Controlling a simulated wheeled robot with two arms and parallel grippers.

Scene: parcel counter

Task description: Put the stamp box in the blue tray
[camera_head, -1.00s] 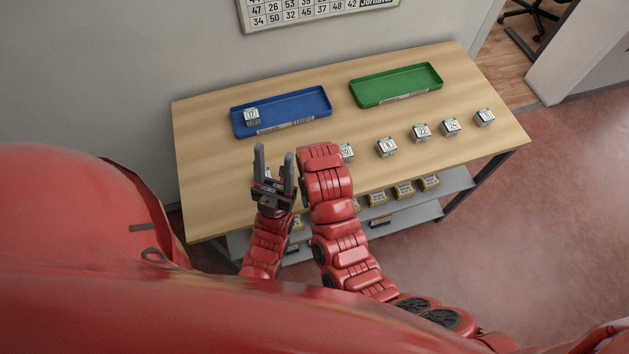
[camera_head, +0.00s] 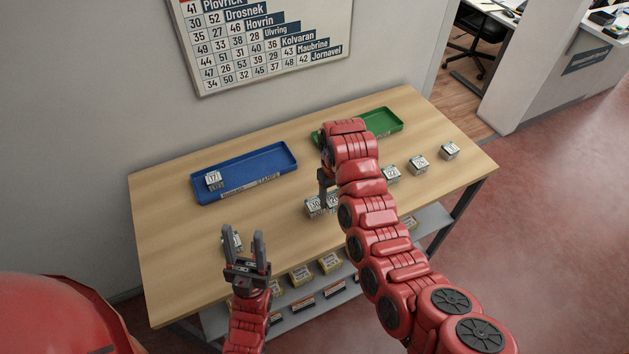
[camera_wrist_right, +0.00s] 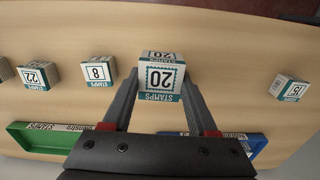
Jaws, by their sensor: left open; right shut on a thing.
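My right gripper (camera_wrist_right: 163,100) is shut on the stamp box marked 20 (camera_wrist_right: 162,78), with a finger on each side of it. In the head view this box (camera_head: 313,206) is near the middle of the table, partly covered by the gripper (camera_head: 324,190). I cannot tell whether it touches the tabletop. The blue tray (camera_head: 283,157) lies at the back left, with a stamp box marked 17 (camera_head: 214,179) in its left end.
A green tray (camera_head: 388,121) lies at the back right, partly behind my right arm. More stamp boxes stand to the right, including those marked 8 (camera_wrist_right: 98,70) and 22 (camera_wrist_right: 38,75). Yellow-labelled boxes (camera_head: 301,274) stand on the lower shelf.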

